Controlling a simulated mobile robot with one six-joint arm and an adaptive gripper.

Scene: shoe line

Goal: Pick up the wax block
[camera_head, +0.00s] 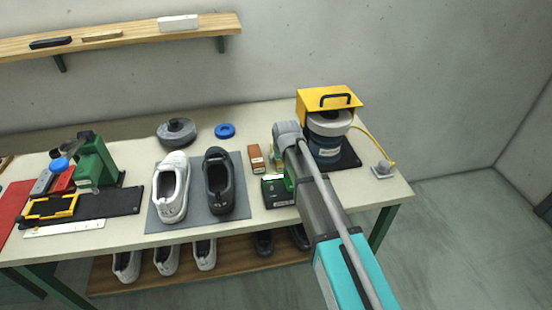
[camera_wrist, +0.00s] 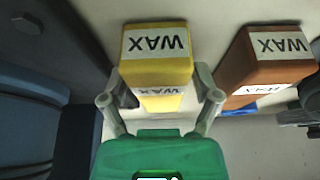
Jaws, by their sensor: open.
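A yellow block labelled WAX (camera_wrist: 156,58) stands between the two grey fingers of my gripper (camera_wrist: 160,98) in the wrist view. The fingers are open, one on each side of it; I cannot tell whether either touches it. A brown block labelled WAX (camera_wrist: 266,60) stands just right of the right finger. In the head view the brown block (camera_head: 256,158) is on the table right of the grey mat, and the yellow block (camera_head: 277,156) is partly hidden by my arm. My gripper is mostly hidden there too.
A green-and-black item (camera_head: 278,192) lies in front of the blocks. A yellow-topped machine (camera_head: 328,122) stands close behind on the right. A white shoe (camera_head: 171,187) and a dark shoe (camera_head: 218,183) stand on the grey mat (camera_head: 196,222) to the left.

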